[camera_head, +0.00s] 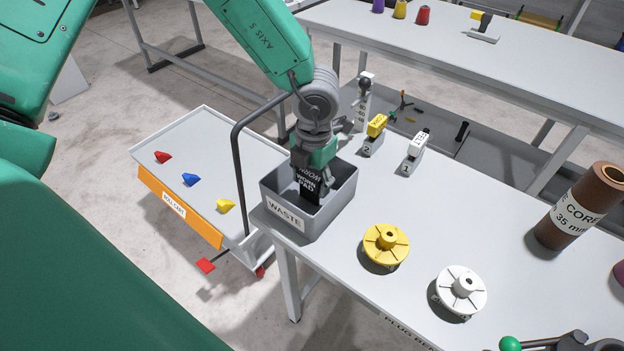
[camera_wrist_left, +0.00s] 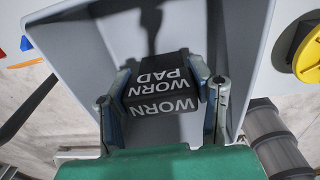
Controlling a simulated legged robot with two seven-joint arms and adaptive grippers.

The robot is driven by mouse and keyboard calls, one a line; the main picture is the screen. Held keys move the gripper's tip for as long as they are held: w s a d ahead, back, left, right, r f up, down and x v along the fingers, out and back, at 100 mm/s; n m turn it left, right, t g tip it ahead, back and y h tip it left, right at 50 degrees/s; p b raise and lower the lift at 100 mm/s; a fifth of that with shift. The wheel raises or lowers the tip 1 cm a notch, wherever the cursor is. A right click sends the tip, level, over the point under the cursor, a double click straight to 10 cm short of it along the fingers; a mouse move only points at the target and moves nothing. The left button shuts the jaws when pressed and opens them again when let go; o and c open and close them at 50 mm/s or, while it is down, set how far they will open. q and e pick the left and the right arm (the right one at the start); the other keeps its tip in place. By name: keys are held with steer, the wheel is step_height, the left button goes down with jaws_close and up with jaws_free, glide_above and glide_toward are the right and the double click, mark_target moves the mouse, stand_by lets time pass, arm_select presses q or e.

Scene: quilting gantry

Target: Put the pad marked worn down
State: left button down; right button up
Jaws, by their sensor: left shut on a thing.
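The black pad marked WORN (camera_head: 309,186) is held in my left gripper (camera_head: 313,172), inside the opening of the grey bin marked WASTE (camera_head: 288,217). In the left wrist view the pad (camera_wrist_left: 160,92) sits between the two fingers of the left gripper (camera_wrist_left: 165,100), which are shut on it. The walls of the bin (camera_wrist_left: 85,75) surround the pad there. Whether the pad touches the bin floor cannot be told. My right gripper is not in view.
A yellow flanged plug (camera_head: 386,246) and a white one (camera_head: 460,291) stand right of the bin on the table. A roll cart (camera_head: 205,170) is at left.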

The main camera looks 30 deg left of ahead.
arm_select(q)
steer(key=c, duration=0.7)
jaws_free()
steer(key=r, duration=0.4)
steer(key=r+p, duration=0.1)
steer(key=r, duration=0.7)
steer(key=shift+d+p, duration=0.25)
steer(key=shift+p, duration=0.15)
steer(key=shift+s, duration=0.1)
